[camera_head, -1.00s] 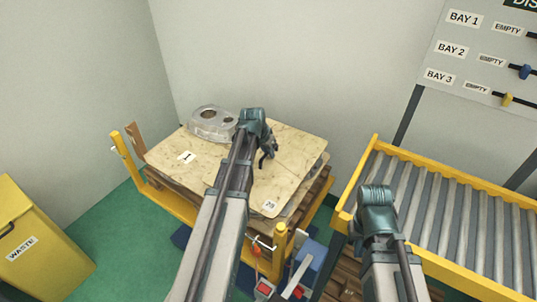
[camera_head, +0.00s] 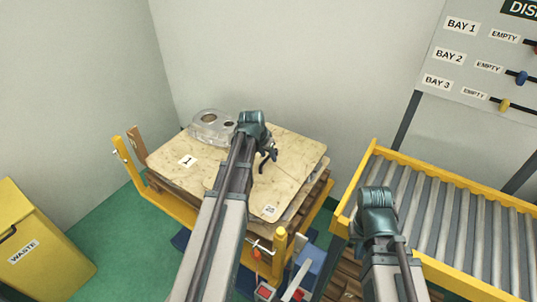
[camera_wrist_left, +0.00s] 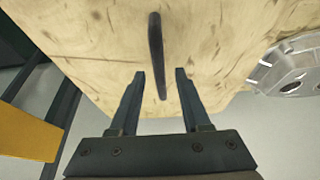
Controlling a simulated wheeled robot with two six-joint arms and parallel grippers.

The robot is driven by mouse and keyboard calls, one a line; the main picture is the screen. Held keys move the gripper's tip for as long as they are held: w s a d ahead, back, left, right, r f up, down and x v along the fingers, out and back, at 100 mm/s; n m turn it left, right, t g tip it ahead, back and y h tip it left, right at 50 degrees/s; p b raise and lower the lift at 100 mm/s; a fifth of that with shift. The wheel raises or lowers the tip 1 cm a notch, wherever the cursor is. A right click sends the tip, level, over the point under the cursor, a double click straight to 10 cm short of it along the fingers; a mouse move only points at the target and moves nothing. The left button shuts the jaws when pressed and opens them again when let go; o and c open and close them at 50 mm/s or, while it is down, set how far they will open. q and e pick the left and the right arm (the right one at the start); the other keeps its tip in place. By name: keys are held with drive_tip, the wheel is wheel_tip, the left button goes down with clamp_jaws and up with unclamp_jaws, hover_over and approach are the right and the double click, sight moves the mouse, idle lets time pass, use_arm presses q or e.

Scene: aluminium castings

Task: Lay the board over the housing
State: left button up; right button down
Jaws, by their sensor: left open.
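The board (camera_head: 302,160) is a pale, mottled sheet with a number label. It lies at the front right of the pallet stack, beside another pale sheet (camera_head: 170,163) labelled 1. The housing (camera_head: 208,126), a grey metal casting with round openings, sits at the stack's back left; part of it shows in the left wrist view (camera_wrist_left: 292,72). My left gripper (camera_head: 267,160) is over the board. In the left wrist view its fingers (camera_wrist_left: 160,74) are apart, with a dark narrow bar (camera_wrist_left: 155,40) on the pale sheet between them. My right gripper is hidden; only its arm shows.
A yellow frame (camera_head: 182,211) surrounds the stack, with upright posts at its corners. A roller conveyor (camera_head: 445,205) with yellow rails stands at the right. A yellow waste bin (camera_head: 45,265) stands at the left. Walls close off the back.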

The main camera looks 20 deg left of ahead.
use_arm(q)
drive_tip(key=p+v, duration=0.9)
drive_tip(key=v, duration=0.1)
drive_tip(key=shift+r, duration=0.25)
drive_tip(key=shift+s, duration=0.2)
drive_tip(key=s+d+m+g+y, duration=0.1)
drive_tip(key=s+d+g, duration=0.1)
drive_tip(key=s+d, duration=0.7)
drive_tip(key=s+d+f+m+g+y, duration=0.1)
drive_tip(key=s+d+g, duration=0.1)
drive_tip(key=s+d, duration=0.8)
drive_tip(key=shift+d+f+g, duration=0.25)
drive_tip(key=shift+d+g, duration=0.15)
drive_tip(key=shift+d, duration=3.5)
